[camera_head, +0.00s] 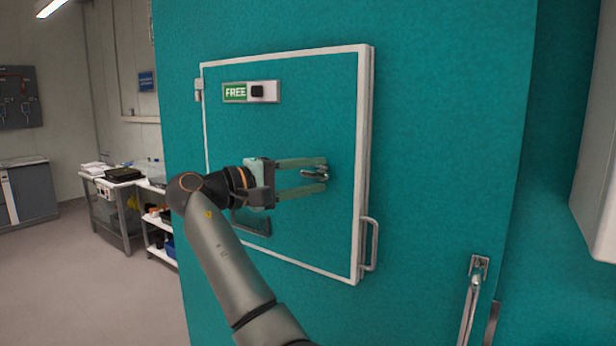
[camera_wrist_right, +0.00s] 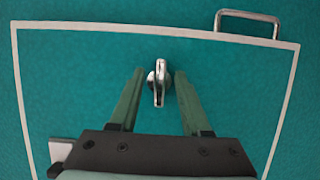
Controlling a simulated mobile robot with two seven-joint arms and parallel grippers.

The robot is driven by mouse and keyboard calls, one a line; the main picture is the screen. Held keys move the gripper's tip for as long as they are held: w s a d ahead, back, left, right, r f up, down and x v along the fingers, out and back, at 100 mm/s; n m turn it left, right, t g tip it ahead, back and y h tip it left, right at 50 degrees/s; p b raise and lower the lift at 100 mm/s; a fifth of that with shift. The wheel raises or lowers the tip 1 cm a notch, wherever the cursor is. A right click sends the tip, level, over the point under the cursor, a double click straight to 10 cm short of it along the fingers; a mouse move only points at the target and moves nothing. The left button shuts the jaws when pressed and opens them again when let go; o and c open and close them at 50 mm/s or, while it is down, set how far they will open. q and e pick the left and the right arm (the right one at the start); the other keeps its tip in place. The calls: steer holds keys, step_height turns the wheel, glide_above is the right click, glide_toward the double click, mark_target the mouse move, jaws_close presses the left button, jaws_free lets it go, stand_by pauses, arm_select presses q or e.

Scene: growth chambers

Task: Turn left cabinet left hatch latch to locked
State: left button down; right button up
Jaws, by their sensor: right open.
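The hatch (camera_head: 300,110) is a teal panel with a white frame on the teal cabinet wall, and it looks closed. Its latch (camera_head: 316,173) is a small metal turn handle near the frame's right side. In the right wrist view the latch (camera_wrist_right: 159,84) lies between the fingertips, its lever in line with the fingers. My right gripper (camera_head: 318,175) is open, with one green finger above and one below the latch. In the wrist view gaps show between the latch and both fingers (camera_wrist_right: 157,80). My left gripper is not in view.
A sign reading FREE (camera_head: 250,92) sits at the hatch's top. A bar handle (camera_head: 371,245) is at the frame's lower right. A metal lever handle (camera_head: 474,290) is on the cabinet farther right. A cluttered bench (camera_head: 125,185) stands behind left; the floor there is open.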

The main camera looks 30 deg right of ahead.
steer(key=a, duration=1.2)
steer(key=shift+a+b, duration=0.25)
steer(key=shift+b, duration=0.15)
